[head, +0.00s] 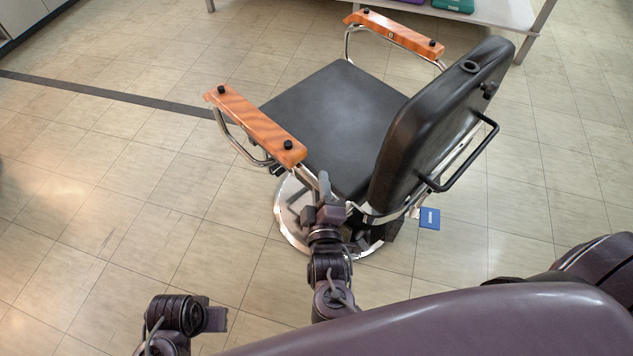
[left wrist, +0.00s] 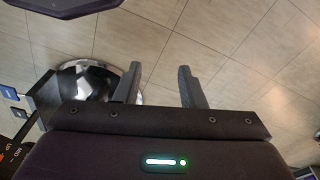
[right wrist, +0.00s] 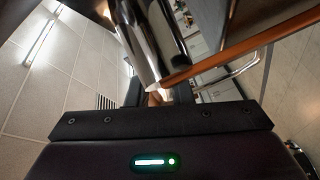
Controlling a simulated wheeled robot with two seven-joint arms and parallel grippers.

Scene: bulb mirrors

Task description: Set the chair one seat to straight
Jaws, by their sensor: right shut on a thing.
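The chair has a black seat (head: 335,115), a black backrest (head: 430,125) and orange armrests (head: 255,125) in the head view. It stands on a round chrome base (head: 290,215), which also shows in the left wrist view (left wrist: 88,75). My right gripper (head: 324,198) is at the chair's near side, below the rear end of the near armrest. It is shut on a small lever-like part; the fingers hide most of it. In the right wrist view a pale tip (right wrist: 155,88) shows by the fingers, near a chrome tube. My left gripper (left wrist: 160,85) is open and empty, low at left, apart from the chair.
A blue tag (head: 430,218) shows beside the chair's base. A white table (head: 490,12) with coloured items stands behind the chair. A dark strip (head: 120,95) crosses the tiled floor. The floor left of the chair is clear.

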